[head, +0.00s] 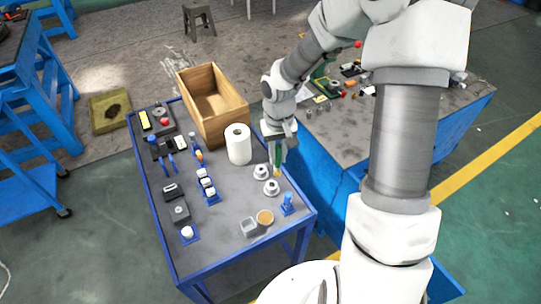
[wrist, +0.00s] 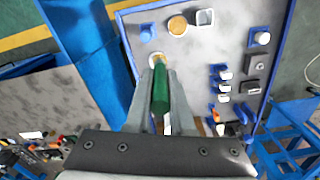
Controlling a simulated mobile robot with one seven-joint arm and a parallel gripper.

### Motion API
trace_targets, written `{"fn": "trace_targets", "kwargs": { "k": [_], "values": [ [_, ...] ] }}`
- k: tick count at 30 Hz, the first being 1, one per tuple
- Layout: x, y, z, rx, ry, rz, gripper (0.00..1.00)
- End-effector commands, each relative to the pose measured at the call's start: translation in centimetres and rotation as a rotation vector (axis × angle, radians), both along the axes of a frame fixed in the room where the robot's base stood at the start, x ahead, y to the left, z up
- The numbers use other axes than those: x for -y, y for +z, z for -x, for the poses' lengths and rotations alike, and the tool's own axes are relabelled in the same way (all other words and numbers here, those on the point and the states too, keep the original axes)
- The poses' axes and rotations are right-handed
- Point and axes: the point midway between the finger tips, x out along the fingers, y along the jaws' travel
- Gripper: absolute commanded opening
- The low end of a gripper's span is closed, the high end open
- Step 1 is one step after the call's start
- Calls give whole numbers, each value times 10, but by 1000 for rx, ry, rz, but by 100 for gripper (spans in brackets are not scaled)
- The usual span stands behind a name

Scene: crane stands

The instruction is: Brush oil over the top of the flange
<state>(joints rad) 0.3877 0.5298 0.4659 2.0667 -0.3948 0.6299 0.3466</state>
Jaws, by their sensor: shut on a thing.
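My gripper (head: 278,150) is shut on a green-handled brush (head: 277,158), which points down with its pale tip low over the right side of the table. The brush handle (wrist: 162,92) also shows between the fingers (wrist: 161,80) in the wrist view. Two silvery round flanges stand on the table: the far one (head: 261,171) left of the brush tip, the near one (head: 271,188) just in front of it. In the wrist view a flange (wrist: 155,59) is partly hidden by the brush and fingers. I cannot tell whether the tip touches a flange.
A round cup with amber contents (head: 265,217), a grey square container (head: 249,227) and a blue stand (head: 288,203) are at the table's near end. A white roll (head: 238,144) and an open wooden box (head: 212,105) stand behind. Several small parts fill the left side.

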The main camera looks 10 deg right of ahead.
Motion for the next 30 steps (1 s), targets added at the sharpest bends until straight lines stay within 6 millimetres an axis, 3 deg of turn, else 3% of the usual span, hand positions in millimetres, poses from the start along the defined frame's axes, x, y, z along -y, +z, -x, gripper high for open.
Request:
{"fn": "trace_targets", "kwargs": {
  "k": [8, 11, 18, 21, 30],
  "values": [
    [-1, -9, 1, -4, 0, -4, 0],
    [-5, -36, 6, -9, 0, -14, 0],
    [-6, -119, 29, -11, -1, -14, 0],
    [-3, -139, 36, -7, 1, -5, 0],
    [0, -151, 40, 1, 1, 0, 0]
  ]
}}
